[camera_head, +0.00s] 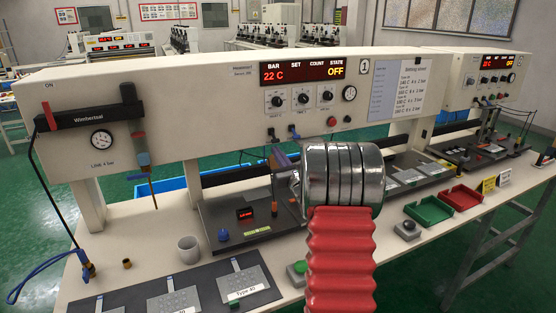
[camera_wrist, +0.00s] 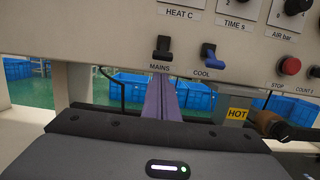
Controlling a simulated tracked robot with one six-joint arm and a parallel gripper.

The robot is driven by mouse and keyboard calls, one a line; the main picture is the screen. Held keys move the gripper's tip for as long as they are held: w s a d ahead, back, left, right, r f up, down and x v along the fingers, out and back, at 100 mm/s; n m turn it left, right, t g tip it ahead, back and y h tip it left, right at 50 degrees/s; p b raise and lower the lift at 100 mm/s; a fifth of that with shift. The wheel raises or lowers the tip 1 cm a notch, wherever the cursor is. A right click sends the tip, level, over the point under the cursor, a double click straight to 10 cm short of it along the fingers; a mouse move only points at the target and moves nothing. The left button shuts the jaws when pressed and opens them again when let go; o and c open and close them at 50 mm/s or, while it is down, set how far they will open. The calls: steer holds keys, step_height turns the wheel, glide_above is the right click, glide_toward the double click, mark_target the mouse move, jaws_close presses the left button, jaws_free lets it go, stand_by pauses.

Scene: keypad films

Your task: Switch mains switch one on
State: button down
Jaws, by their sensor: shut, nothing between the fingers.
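The mains switch (camera_wrist: 161,49) of station 1 is a black toggle above its MAINS label on the underside edge of the cream control panel. In the head view it is a small dark toggle (camera_head: 271,133). Its lever appears to hang downward. The panel display (camera_head: 302,71) reads 22 C and OFF. My gripper (camera_wrist: 160,86) shows purple fingers, shut and empty, just below the MAINS label and apart from the toggle. In the head view my gripper (camera_head: 281,154) is below the panel, partly hidden by my arm.
A blue COOL toggle (camera_wrist: 208,54) is close on the right of the mains switch. A red stop button (camera_wrist: 290,66) and dials lie further right. A yellow HOT sign (camera_wrist: 237,115) is below. A second station (camera_head: 490,66) stands at the right.

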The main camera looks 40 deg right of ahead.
steer(key=shift+s+a+r, duration=0.1)
steer(key=shift+s+r, duration=0.3)
steer(key=shift+r, duration=0.35)
steer(key=shift+s+r+g, duration=0.15)
steer(key=shift+g, duration=0.25)
steer(key=shift+a, duration=0.1)
steer(key=shift+s+r+g+y, duration=0.15)
steer(key=shift+g+y, duration=0.25)
steer(key=shift+g, duration=0.5)
